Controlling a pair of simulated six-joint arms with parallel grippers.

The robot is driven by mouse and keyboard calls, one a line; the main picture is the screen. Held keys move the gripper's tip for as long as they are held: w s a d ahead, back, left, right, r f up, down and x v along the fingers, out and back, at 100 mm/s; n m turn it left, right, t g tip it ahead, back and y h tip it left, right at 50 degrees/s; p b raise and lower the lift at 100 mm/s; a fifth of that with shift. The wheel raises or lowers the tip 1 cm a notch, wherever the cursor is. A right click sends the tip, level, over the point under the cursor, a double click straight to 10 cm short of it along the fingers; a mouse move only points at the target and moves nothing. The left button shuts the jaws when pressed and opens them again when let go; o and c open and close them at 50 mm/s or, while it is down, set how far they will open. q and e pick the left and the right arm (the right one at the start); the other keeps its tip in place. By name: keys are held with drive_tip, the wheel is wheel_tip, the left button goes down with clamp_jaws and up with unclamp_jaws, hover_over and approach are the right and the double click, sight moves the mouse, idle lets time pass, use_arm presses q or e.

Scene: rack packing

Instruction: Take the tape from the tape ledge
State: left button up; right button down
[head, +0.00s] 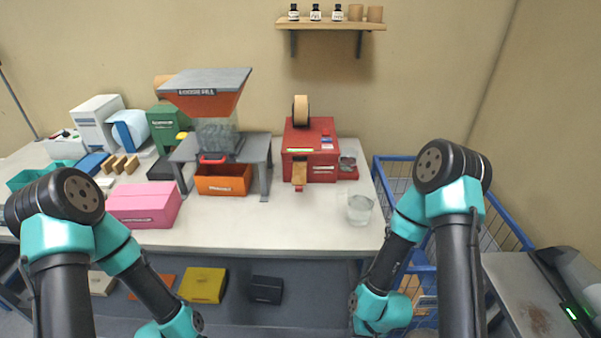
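A red tape machine (318,140) stands at the back right of the white table. A tan tape roll (301,110) stands upright on its top. A strip of tan tape (299,174) shows at its front, over a small red ledge (299,188). I cannot tell whether the strip is loose or still joined to the roll. Neither of my grippers is in view. My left arm bends down past the lower edge at the left, and my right arm bends down in front of the table's right end.
A clear glass (360,209) stands at the right front of the table. A grey stand with a hopper (207,92) and orange bin (223,180) is left of the machine. A pink box (145,205) sits farther left. A blue wire crate (505,220) is at the right.

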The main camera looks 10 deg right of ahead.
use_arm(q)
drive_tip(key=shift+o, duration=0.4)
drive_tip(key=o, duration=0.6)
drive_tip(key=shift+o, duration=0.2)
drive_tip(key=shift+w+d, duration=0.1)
